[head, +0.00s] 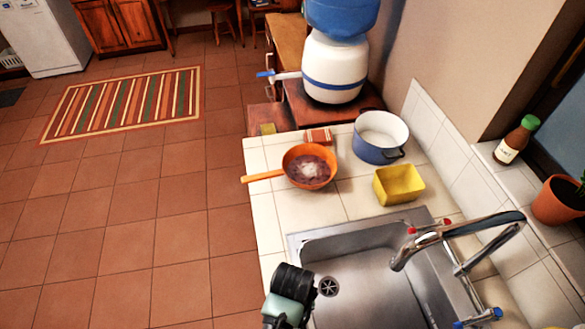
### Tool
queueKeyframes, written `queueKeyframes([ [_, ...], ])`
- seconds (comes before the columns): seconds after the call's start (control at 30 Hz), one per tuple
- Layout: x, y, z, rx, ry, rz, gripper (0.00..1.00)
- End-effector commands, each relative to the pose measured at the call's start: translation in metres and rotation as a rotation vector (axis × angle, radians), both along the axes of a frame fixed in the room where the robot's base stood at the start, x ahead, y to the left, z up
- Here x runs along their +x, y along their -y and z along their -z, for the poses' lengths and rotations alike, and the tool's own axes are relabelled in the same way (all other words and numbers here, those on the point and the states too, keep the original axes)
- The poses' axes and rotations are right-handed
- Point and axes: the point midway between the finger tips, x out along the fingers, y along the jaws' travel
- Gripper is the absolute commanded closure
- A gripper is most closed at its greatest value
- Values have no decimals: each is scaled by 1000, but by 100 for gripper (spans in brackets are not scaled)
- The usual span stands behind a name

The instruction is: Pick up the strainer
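The strainer (322,154) is an orange round bowl with a long straight handle (263,176). It sits on the white tiled counter, and its handle points left, out over the counter's edge. Its inside looks dark reddish with a pale patch in the middle. My gripper (292,279) is at the bottom of the head view, over the front left of the sink and well apart from the strainer. Its fingers cannot be made out, so its opening is unclear.
A blue-and-white pot (380,150) and a yellow container (399,184) stand right of the strainer. A red striped item (318,136) lies behind it. The steel sink (365,285) and tall faucet (450,228) are in front. Open tiled floor (180,235) lies to the left.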

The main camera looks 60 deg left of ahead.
Motion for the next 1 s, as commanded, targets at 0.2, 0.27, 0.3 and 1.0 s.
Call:
queueKeyframes([
  [0.2, 0, 0, 0, 1, 1, 0, 54],
  [0.27, 0, 0, 0, 1, 1, 0, 65],
  [0.3, 0, 0, 0, 1, 1, 0, 72],
  [1.0, 1, -1, -5, 2, 3, 0, 100],
])
